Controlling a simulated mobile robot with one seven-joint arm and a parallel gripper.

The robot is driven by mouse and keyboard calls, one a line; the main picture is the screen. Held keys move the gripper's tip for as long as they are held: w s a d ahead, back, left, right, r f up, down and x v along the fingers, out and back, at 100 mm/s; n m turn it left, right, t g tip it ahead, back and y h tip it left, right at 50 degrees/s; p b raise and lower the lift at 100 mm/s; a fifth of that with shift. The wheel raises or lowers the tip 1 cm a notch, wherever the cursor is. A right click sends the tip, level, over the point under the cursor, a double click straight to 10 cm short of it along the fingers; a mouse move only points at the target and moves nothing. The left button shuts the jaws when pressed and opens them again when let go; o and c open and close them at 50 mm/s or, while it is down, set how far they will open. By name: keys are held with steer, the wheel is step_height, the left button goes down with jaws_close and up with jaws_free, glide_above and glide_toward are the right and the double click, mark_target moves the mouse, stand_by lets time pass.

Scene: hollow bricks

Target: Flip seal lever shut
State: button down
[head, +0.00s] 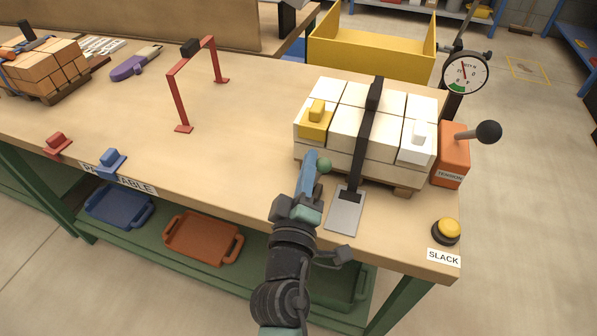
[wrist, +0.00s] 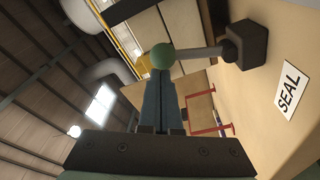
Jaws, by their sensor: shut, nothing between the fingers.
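The seal lever has a green ball knob (head: 323,165) just right of my fingertips in the head view. In the wrist view the green knob (wrist: 162,56) sits at the tips of my fingers, on a grey rod (wrist: 202,52) running to a dark pivot block (wrist: 245,44). A white SEAL label (wrist: 290,89) lies on the table near that block. My gripper (head: 311,160) is shut and empty, its fingers together; they also show in the wrist view (wrist: 164,90). I cannot tell whether they touch the knob. In the head view my gripper hides part of the lever.
A pallet of pale bricks (head: 355,135) with a black strap (head: 370,110) stands just beyond my gripper. A metal plate (head: 343,212), orange tension box (head: 452,160) and yellow slack button (head: 447,230) lie to the right. A red frame (head: 177,105) stands left, with clear tabletop between.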

steer(key=shift+s+d+f+m+b, duration=0.1)
steer(key=shift+s+d+m+b, duration=0.1)
steer(key=shift+d+m+b, duration=0.65)
steer(key=shift+a+m, duration=0.15)
steer(key=shift+m, duration=0.1)
